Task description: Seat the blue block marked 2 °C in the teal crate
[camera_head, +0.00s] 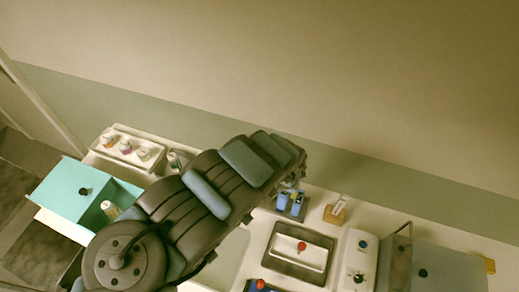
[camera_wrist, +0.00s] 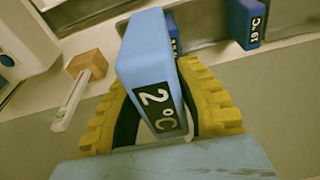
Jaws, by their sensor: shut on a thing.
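The light blue block marked 2 °C (camera_wrist: 152,75) is between the yellow fingers of my gripper (camera_wrist: 165,118) in the wrist view, its label facing the camera. My gripper is shut on it. In the head view, my gripper (camera_head: 292,187) is largely hidden behind my arm, above blue blocks (camera_head: 283,201) near the back of the counter; I cannot tell which of these is the held one. The teal crate (camera_head: 68,188) is at the far left, well away from my gripper. Its flat teal top carries a dark knob, and my arm covers part of its right side.
A wooden block with a white stick (camera_head: 335,213) is right of the blue blocks. A tray (camera_head: 303,249) with a red knob is in front. A white bottle rack (camera_head: 128,143) stands at back left.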

